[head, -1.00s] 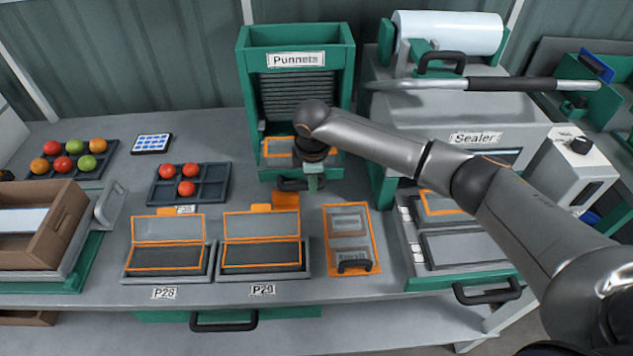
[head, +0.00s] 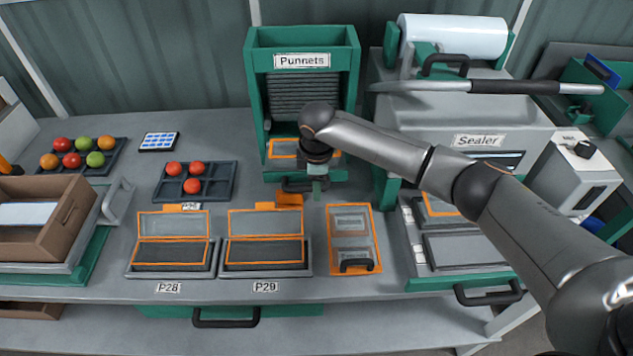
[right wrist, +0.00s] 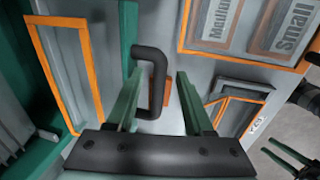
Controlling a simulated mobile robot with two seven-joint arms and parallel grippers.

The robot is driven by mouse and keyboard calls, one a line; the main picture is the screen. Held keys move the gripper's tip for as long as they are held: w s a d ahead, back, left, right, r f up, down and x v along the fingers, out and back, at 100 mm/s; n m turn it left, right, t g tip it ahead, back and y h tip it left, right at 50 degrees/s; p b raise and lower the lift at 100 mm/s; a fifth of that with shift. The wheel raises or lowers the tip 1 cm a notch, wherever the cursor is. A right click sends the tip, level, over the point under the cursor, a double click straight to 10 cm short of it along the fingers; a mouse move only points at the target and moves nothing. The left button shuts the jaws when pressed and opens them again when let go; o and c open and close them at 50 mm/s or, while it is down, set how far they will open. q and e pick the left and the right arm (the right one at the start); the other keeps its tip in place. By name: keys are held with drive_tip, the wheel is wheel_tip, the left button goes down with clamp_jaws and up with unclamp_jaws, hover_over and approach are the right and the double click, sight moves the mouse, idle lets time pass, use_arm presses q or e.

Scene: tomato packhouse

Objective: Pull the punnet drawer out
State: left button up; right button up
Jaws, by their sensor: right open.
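The punnet drawer (head: 275,174) is the green-fronted tray at the foot of the green punnet dispenser (head: 302,37) in the head view, and it looks pushed in. Its black bar handle (head: 293,187) is on the front, partly hidden by my right gripper. My right gripper (head: 317,190) points down at the handle. In the right wrist view, the open green fingers of the gripper (right wrist: 158,78) stand on either side of the black handle (right wrist: 160,75), with gaps left. An orange-edged punnet (head: 285,148) shows inside the dispenser. My left gripper is not seen.
Two orange-rimmed punnets on stands P28 (head: 172,240) and P29 (head: 265,240) are in front. The sealer (head: 478,135) stands right of the dispenser. A dark tomato tray (head: 215,187) is to the left.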

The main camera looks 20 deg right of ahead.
wheel_tip(320, 180, up, 12)
drive_tip(key=s, duration=0.2)
drive_tip(key=shift+s+a+r, duration=0.15)
drive_tip(key=shift+s+a, duration=0.05)
drive_tip(key=shift+a, duration=0.1)
idle(0.5)
